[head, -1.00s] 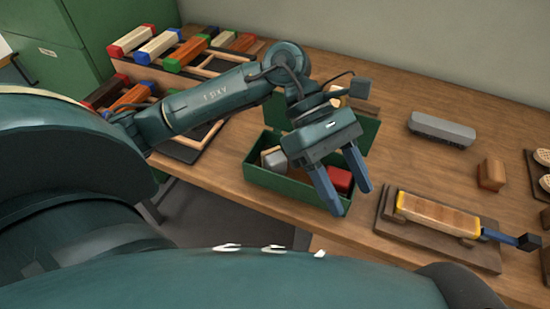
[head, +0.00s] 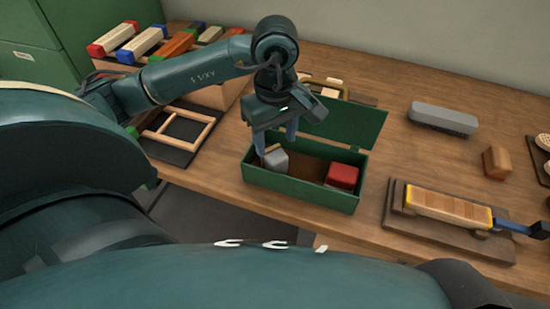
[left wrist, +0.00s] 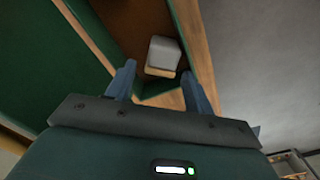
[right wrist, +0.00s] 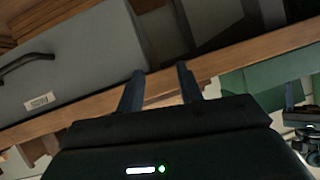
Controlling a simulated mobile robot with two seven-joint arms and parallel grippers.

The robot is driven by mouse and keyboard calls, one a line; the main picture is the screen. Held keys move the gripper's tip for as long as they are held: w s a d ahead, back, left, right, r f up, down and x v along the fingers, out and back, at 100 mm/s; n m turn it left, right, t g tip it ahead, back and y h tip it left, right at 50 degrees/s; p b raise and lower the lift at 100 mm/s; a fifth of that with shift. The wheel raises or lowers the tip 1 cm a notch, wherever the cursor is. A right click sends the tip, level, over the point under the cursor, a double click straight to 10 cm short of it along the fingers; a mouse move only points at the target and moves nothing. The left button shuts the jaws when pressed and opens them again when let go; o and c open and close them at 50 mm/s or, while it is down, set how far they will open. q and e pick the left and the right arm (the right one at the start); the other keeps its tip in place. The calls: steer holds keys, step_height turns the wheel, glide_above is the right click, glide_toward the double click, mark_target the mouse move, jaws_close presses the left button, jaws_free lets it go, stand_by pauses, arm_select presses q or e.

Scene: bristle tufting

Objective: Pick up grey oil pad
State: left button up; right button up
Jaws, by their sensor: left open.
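The grey oil pad (head: 276,160) is a small light grey block with a tan base, at the left end inside the green box (head: 300,190). It also shows in the left wrist view (left wrist: 163,54), just beyond the fingertips. My left gripper (head: 275,150) points down over the left end of the box, with its fingers apart near the pad. In the left wrist view the open fingers (left wrist: 158,85) stand apart with nothing between them. My right gripper shows only in the right wrist view (right wrist: 160,85), with its fingers apart and empty.
A red pad (head: 342,176) lies at the right end of the box. The box's raised lid (head: 345,122) stands at its back. A brush on a dark board (head: 450,225) is to the right. A grey brush (head: 443,118) lies behind.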

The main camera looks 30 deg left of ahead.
mark_target(273, 151)
arm_select(q)
steer(key=f, duration=0.5)
steer(key=shift+a+f, duration=0.1)
steer(key=shift+a, duration=0.15)
steer(key=c, duration=0.8)
